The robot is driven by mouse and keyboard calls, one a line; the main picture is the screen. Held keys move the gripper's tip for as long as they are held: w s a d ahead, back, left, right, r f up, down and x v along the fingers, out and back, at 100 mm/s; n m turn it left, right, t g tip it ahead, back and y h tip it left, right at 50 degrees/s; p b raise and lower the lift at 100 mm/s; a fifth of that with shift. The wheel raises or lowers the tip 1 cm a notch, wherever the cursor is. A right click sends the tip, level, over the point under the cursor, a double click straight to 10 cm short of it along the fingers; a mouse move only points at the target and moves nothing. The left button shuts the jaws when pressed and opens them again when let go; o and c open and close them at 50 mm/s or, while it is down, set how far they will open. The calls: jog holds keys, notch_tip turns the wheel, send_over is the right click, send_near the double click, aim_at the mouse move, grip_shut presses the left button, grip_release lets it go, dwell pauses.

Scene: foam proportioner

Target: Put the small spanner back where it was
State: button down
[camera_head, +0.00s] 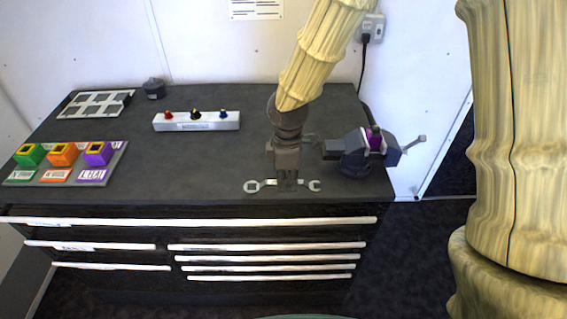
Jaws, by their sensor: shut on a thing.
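My gripper (287,183) points down near the front edge of the workbench, right of the middle. It is shut on the middle of a silvery spanner (314,185), which lies crosswise with one end showing on each side of the fingers. The fingers hide the middle of its shaft. The spanner is at or just above the bench top; I cannot tell whether it touches. No marked resting place for it shows.
A dark vise (352,153) holding a purple piece (375,141) stands close to the right of my gripper. A white strip with knobs (195,121), a board with coloured blocks (65,164) and a grey-squared panel (95,104) are farther left. The bench (190,172) is clear left of the spanner.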

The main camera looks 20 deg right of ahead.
jog(key=w+p, duration=0.1)
jog(key=w, duration=0.2)
jog(key=w+d+p, duration=0.1)
jog(key=w, duration=0.1)
jog(key=w+d, duration=0.1)
jog(key=w, duration=0.2)
jog(key=shift+w+f+p, duration=0.3)
jog(key=shift+f+p, duration=0.95)
jog(key=shift+f, duration=0.9)
jog(key=shift+f, duration=0.2)
jog(key=c, duration=1.4)
grip_release()
jog(key=shift+r+b, duration=2)
jog(key=shift+r, duration=4.2)
jog(key=shift+s, duration=0.1)
